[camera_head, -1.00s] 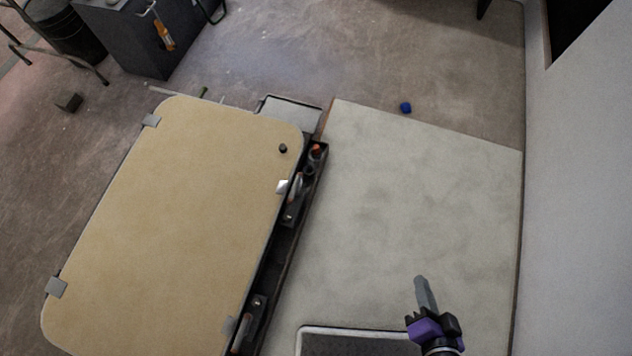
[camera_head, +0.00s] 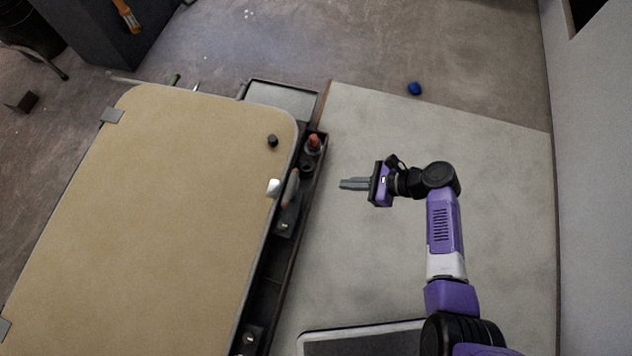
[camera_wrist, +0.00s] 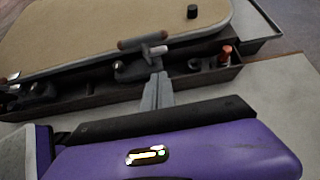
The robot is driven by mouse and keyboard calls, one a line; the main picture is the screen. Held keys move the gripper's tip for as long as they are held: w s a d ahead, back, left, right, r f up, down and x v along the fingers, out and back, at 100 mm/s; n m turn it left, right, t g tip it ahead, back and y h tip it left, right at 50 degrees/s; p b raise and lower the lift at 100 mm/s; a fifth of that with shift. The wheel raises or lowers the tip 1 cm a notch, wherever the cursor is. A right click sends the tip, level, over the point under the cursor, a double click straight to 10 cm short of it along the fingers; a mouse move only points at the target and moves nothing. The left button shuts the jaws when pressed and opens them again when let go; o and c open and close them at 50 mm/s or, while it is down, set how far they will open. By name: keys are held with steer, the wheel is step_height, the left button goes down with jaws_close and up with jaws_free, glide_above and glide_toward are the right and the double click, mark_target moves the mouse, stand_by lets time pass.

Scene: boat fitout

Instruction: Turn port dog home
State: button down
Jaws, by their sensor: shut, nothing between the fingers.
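A tan hatch lid (camera_head: 190,190) with rounded corners fills the left of the head view. Along its right edge run two dogs. The upper dog (camera_head: 290,188) has a brownish grip and stands on a dark bracket; the lower dog (camera_head: 249,338) is partly cut off by the frame. Which one is the port dog I cannot tell. My gripper (camera_head: 345,184) is shut and empty, pointing left, to the right of the upper dog and apart from it. In the wrist view the fingertips (camera_wrist: 157,80) show in front of a brown-gripped dog (camera_wrist: 140,42).
A dark trough (camera_head: 310,180) runs beside the lid and holds an orange-topped item (camera_head: 313,143). A black knob (camera_head: 272,141) stands on the lid. Pale deck (camera_head: 440,120) lies clear to the right, with a white wall (camera_head: 595,180) beyond. A blue object (camera_head: 414,89) lies at the back.

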mark_target(291, 193)
steer(key=w+a+f+b, duration=0.2)
steer(key=a+b, duration=0.1)
steer(key=a, duration=0.2)
steer(key=w+a+f+b, duration=0.2)
steer(key=a+f+b, duration=0.1)
steer(key=a, duration=0.3)
steer(key=shift+b, duration=0.4)
steer(key=shift+w+r, duration=0.1)
steer(key=shift+w, duration=0.05)
